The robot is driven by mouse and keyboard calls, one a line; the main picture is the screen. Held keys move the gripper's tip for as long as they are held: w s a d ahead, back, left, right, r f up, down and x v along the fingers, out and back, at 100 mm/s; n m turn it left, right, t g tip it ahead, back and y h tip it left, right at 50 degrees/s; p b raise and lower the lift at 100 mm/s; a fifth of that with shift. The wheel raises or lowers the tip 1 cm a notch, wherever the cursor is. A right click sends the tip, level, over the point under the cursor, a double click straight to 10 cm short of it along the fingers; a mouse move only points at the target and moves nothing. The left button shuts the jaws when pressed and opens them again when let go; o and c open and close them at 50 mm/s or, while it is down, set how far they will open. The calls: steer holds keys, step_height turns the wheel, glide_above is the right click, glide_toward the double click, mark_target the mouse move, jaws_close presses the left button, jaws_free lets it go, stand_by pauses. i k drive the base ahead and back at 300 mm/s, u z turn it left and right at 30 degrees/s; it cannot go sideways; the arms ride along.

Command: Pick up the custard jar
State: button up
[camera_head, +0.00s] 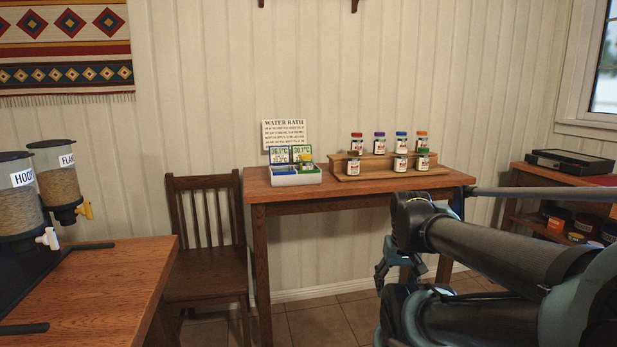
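Several small jars with white labels and coloured lids stand upright on a two-step wooden rack (375,174) on the far table. The lower step holds others, including a green-lidded jar (423,160). The labels are too small to read, so I cannot tell which is the custard jar. My gripper (381,273) hangs low in front of the table, apart from the jars. Its fingers are partly hidden by my arm.
A white-and-blue water bath (295,177) with green displays and a sign (285,132) stands left of the rack on the wooden table (330,187). A chair (205,240) stands left. Cereal dispensers (58,180) stand on the near-left counter (90,290). Shelves (560,180) stand right.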

mark_target(306, 163)
steer(key=k, duration=1.3)
steer(key=u, duration=0.15)
steer(key=i, duration=1.7)
steer(key=z, duration=0.65)
